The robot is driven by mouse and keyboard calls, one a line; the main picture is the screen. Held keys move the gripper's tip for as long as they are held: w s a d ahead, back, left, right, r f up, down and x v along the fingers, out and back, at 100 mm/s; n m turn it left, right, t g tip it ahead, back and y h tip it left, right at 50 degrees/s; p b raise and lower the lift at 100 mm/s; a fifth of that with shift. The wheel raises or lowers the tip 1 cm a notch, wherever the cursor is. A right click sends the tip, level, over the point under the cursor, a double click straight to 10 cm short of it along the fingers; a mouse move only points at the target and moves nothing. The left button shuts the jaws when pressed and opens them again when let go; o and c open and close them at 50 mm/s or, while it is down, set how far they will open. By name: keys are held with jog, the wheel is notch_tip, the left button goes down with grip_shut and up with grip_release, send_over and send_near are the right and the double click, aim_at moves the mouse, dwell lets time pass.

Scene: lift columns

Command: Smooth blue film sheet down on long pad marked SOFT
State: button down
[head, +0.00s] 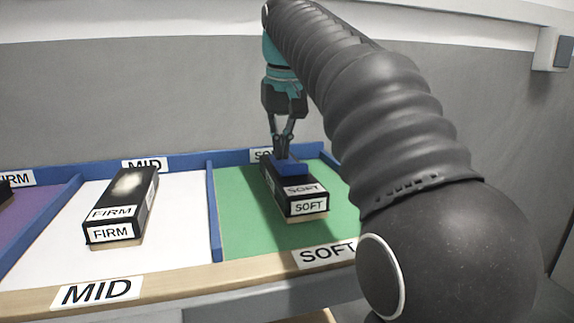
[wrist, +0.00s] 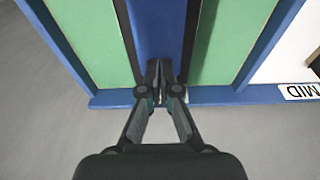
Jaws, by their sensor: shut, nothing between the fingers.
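The long black pad marked SOFT (head: 309,207) lies on the green section of the bench, its length running away from me. The blue film sheet (head: 291,167) lies on the far part of its top; in the wrist view the blue sheet (wrist: 157,30) runs along the pad's top between dark pad edges. My gripper (head: 281,150) points down over the far end of the pad, fingers together and empty. In the wrist view its fingertips (wrist: 159,82) are at the sheet's end. I cannot tell whether they touch it.
A black pad marked FIRM (head: 113,228) with a pale patch on top lies in the white MID section (head: 60,240) to the left. Blue dividers (head: 213,215) part the sections. A grey wall (head: 130,100) stands behind the bench. Green surface beside the SOFT pad is clear.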

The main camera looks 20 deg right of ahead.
notch_tip(320, 180, up, 6)
jog(key=p, duration=0.5)
notch_tip(320, 180, up, 2)
jog(key=shift+r, duration=0.2)
dwell(0.5)
dwell(0.6)
